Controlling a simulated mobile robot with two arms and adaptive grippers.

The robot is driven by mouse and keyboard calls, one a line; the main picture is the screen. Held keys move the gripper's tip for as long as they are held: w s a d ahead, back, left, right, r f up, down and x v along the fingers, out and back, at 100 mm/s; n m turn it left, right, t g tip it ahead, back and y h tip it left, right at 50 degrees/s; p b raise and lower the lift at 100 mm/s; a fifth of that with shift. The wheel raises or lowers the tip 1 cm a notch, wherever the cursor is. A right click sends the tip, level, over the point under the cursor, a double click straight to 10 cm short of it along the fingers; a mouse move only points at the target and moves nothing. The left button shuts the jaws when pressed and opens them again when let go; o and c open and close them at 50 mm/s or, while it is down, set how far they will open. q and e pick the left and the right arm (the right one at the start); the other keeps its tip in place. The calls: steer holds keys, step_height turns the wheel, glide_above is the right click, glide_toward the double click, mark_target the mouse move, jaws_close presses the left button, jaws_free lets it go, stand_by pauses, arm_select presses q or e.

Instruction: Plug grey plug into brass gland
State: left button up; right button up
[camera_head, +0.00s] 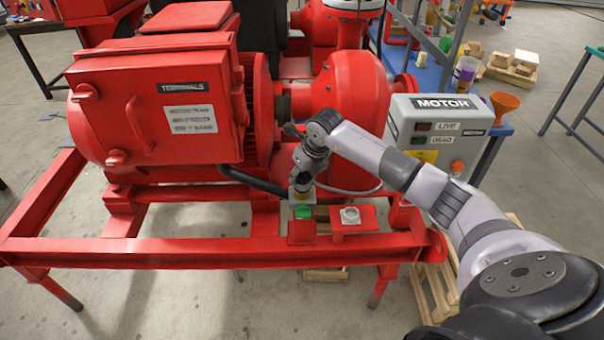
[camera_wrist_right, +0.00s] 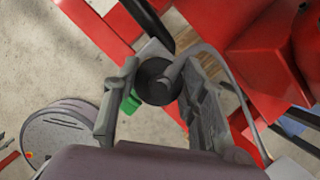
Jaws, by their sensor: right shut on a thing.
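My right gripper (camera_head: 302,180) points down over the front rail of the red skid. It is shut on the grey plug (camera_wrist_right: 158,82), which shows in the right wrist view as a dark round body between the fingers with a grey cable leaving it. A small brass-coloured ring, likely the brass gland (camera_head: 301,194), shows just under the fingertips, above a small bracket with a green patch (camera_head: 303,212). The plug's lower end is hidden, so I cannot tell whether it is inside the gland. My left gripper is out of view.
A pale round fitting (camera_head: 350,215) sits on a red bracket just right of the gland. A black hose (camera_head: 250,181) runs close to the gripper from the left. A grey MOTOR box (camera_head: 440,130) stands behind my right arm. The red terminal box (camera_head: 150,110) is at left.

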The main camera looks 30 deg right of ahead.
steer(key=shift+f, duration=0.3)
steer(key=o, duration=1.4)
steer(key=shift+c, duration=0.2)
steer(key=v, duration=1.2)
steer(key=shift+a, duration=0.1)
